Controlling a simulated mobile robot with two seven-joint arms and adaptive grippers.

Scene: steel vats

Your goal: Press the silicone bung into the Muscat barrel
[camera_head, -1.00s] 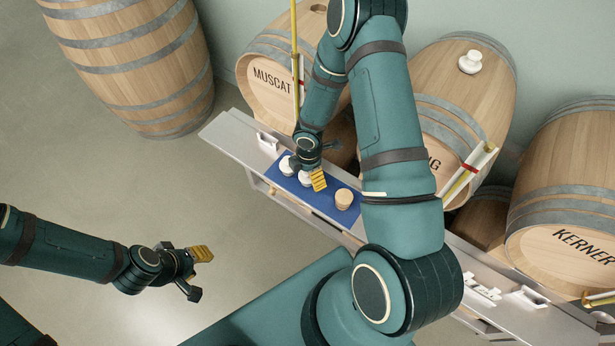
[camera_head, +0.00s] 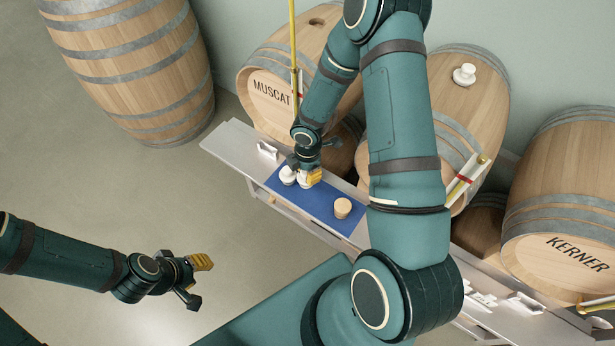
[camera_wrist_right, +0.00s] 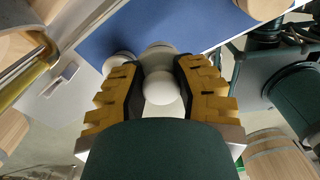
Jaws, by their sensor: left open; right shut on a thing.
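The Muscat barrel (camera_head: 268,92) lies on its side at the back, its open bung hole (camera_head: 317,21) on top. My right gripper (camera_head: 311,177) is over the blue mat, shut on a white silicone bung (camera_head: 303,181). In the right wrist view the held bung's round knob (camera_wrist_right: 161,88) sits between the yellow fingers. I cannot tell whether it is clear of the mat. A second white bung (camera_head: 287,175) stands just left of it. My left gripper (camera_head: 200,263) is open and empty, above the floor at the lower left.
The blue mat (camera_head: 318,208) lies on a narrow grey bench (camera_head: 232,145) and also bears a wooden bung (camera_head: 342,208). The middle barrel (camera_head: 480,100) has a white bung (camera_head: 464,74) on top. The Kerner barrel (camera_head: 560,170) is at right. A yellow pole (camera_head: 293,40) stands before the Muscat barrel.

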